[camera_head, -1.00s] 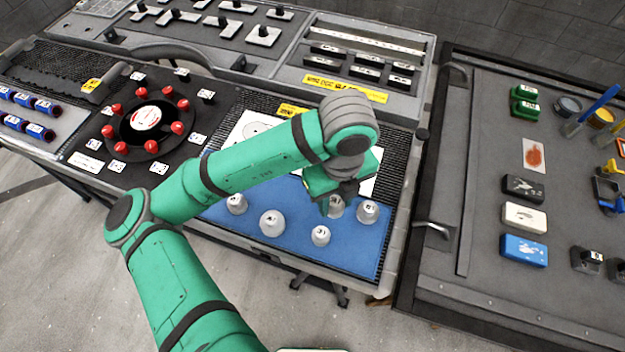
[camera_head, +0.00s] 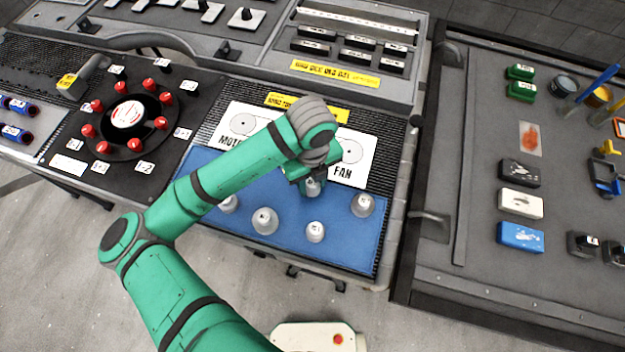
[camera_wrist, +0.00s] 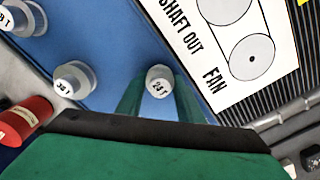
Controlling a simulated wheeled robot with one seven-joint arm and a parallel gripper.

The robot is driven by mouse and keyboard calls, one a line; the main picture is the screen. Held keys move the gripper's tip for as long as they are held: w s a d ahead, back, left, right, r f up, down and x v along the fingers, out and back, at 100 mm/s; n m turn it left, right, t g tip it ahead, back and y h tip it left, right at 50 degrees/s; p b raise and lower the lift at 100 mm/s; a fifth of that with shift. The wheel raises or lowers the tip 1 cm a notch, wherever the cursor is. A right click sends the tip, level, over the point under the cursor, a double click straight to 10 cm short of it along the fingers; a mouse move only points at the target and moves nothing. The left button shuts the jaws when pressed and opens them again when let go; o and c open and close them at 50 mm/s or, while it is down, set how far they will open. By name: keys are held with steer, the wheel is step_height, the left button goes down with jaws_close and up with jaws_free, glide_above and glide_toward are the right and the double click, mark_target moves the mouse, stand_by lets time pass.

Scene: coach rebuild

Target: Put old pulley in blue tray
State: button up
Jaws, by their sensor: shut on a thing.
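My gripper (camera_head: 311,188) is shut on a small grey pulley (camera_head: 314,187), which may be the old pulley. In the wrist view this pulley (camera_wrist: 160,81) sits between the green fingertips, with its numbered label facing the camera. It is over the back part of the blue surface (camera_head: 345,246), below the drive diagram; how far above is hard to tell. Other grey pulleys stand on the blue surface: one to the right (camera_head: 362,204), one in front (camera_head: 315,232), one left of that (camera_head: 264,220), and one partly behind my arm (camera_head: 228,203). No separate blue tray is clear.
A white diagram card marked FAN (camera_head: 352,160) lies behind the gripper. A dial with red knobs (camera_head: 130,112) is at left. A second bench (camera_head: 450,285) at right holds blocks and tools. A red cylinder (camera_wrist: 22,122) shows at the wrist view's left edge.

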mark_target(312, 183)
steer(key=shift+s+f, duration=0.15)
steer(key=shift+f, duration=0.2)
steer(key=o, duration=1.1)
steer(key=shift+r, duration=0.1)
step_height(312, 183, up, 12)
steer(key=shift+r, duration=0.1)
